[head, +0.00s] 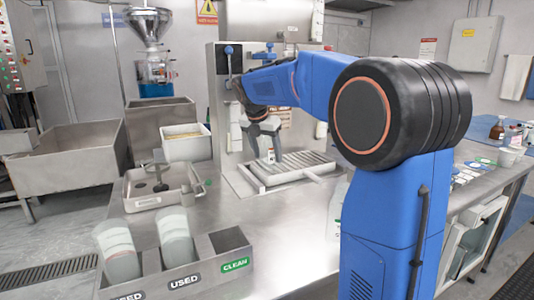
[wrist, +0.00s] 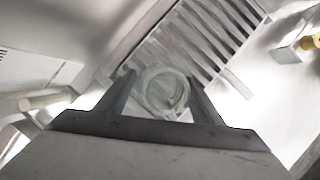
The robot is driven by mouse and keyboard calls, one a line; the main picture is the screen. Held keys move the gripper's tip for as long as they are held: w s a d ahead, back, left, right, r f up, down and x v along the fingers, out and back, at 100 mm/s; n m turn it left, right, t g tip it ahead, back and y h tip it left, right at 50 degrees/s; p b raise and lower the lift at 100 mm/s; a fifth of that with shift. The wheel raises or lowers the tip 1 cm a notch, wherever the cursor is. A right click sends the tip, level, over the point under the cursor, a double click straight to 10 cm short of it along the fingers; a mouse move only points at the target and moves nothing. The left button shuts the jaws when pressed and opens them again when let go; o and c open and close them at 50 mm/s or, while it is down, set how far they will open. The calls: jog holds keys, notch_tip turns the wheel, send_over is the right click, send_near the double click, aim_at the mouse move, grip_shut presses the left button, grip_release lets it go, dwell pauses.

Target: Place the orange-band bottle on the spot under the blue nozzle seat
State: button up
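My gripper (head: 265,142) points down over the slatted tray at the front of the steel machine (head: 222,95). In the wrist view a clear, round glass bottle (wrist: 163,90) shows from above between the two fingertips of my gripper (wrist: 162,92). The fingers lie close on both sides of it; whether they press on it I cannot tell. No orange band shows on it. The slatted tray (wrist: 200,38) lies beneath and behind it. Blue knobs (head: 229,50) are on the machine's upper front; my arm hides part of the area, and no nozzle seat shows clearly.
A steel basin (head: 160,185) and a white bin (head: 186,143) stand left of the tray. The counter before the tray is bare.

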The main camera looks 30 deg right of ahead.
aim_at(265, 145)
jog(key=shift+a+r, duration=0.15)
jog(key=shift+r, duration=0.35)
jog(key=shift+v, duration=1.15)
jog(key=s+a, duration=0.6)
jog(key=a, duration=0.4)
jog(key=shift+s, duration=0.4)
jog(key=shift+s, duration=0.1)
